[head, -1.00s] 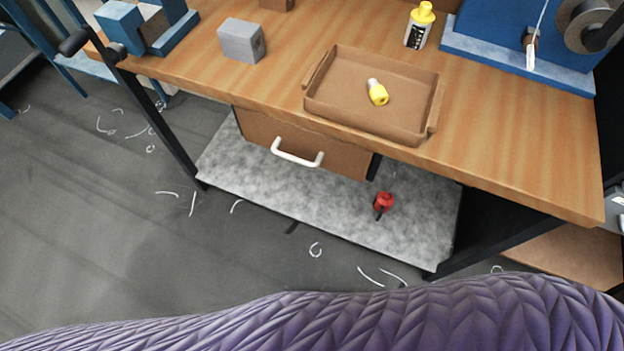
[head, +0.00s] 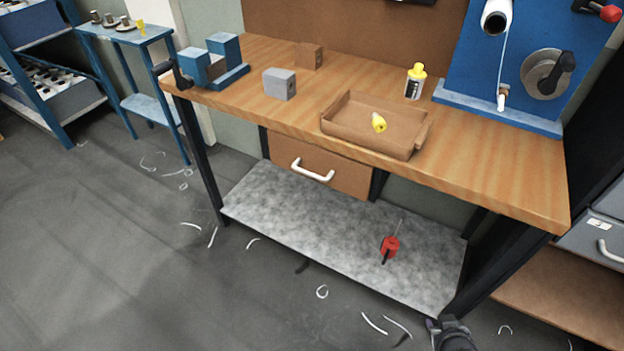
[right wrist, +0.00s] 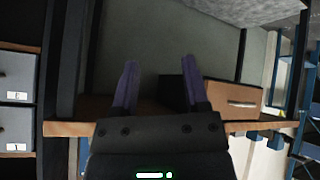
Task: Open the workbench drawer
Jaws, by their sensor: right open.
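The workbench drawer (head: 348,175) hangs under the wooden tabletop, left of the middle in the head view. Its brown front looks closed and carries a white bar handle (head: 312,171). In the right wrist view the drawer front (right wrist: 225,97) appears turned over, right of the fingers, with its handle (right wrist: 241,104) showing. My right gripper (head: 447,325) shows at the bottom edge of the head view, low and to the right of the drawer. In the right wrist view its purple fingers (right wrist: 160,80) are apart, with nothing between them. My left gripper is out of view.
The workbench (head: 500,180) holds a tray (head: 328,127), a yellow-capped bottle (head: 415,82), a grey block (head: 280,84) and a blue vise (head: 222,70). The floor before the drawer is open, with scattered shavings.

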